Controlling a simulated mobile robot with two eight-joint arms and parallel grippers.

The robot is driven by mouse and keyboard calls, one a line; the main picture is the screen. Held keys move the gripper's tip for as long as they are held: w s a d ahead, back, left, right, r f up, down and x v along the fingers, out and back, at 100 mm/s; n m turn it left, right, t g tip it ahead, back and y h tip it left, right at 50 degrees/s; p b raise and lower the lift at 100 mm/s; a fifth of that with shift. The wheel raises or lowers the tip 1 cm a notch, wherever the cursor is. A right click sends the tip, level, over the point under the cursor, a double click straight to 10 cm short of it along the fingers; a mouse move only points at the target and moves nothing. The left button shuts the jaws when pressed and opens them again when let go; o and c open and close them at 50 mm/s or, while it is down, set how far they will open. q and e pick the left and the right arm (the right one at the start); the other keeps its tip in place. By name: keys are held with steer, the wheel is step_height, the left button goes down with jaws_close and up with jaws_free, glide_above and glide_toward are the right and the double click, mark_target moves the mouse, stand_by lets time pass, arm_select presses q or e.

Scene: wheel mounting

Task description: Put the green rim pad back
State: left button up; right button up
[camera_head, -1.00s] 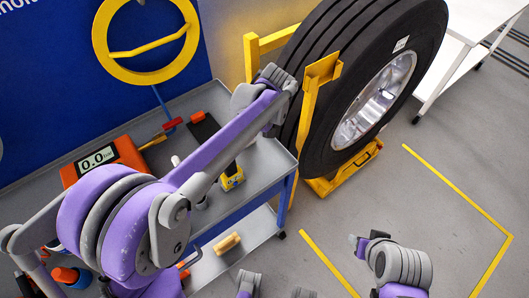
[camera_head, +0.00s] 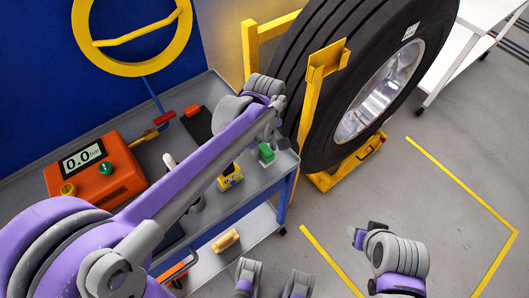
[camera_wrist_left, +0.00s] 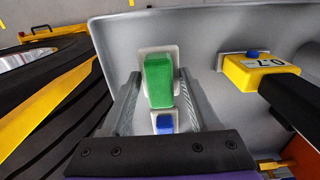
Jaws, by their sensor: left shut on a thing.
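The green rim pad (camera_head: 266,152) is at the right end of the grey cart top in the head view. In the left wrist view the green pad (camera_wrist_left: 158,80) stands between my two fingers, over a pale square spot. My left gripper (camera_head: 272,142) is shut on the pad; its fingers also show in the wrist view (camera_wrist_left: 160,105). I cannot tell whether the pad touches the surface. A small blue piece (camera_wrist_left: 164,122) sits on a pale square close by. My right gripper (camera_head: 358,238) is over the floor at the lower right; its fingers are unclear.
A yellow gauge (camera_head: 230,177) lies left of the pad, and an orange device reading 0.0 (camera_head: 95,170) stands farther left on the cart (camera_head: 225,85). The large wheel (camera_head: 335,75) in its yellow stand is close on the right.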

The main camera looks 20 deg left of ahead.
mark_target(264, 149)
arm_select(q)
step_height(264, 149, down, 2)
steer(key=shift+f, duration=0.1)
steer(key=o, duration=1.2)
step_height(264, 149, up, 12)
steer(key=shift+r+p, duration=0.1)
steer(key=shift+p, duration=0.65)
steer(key=shift+s, duration=0.1)
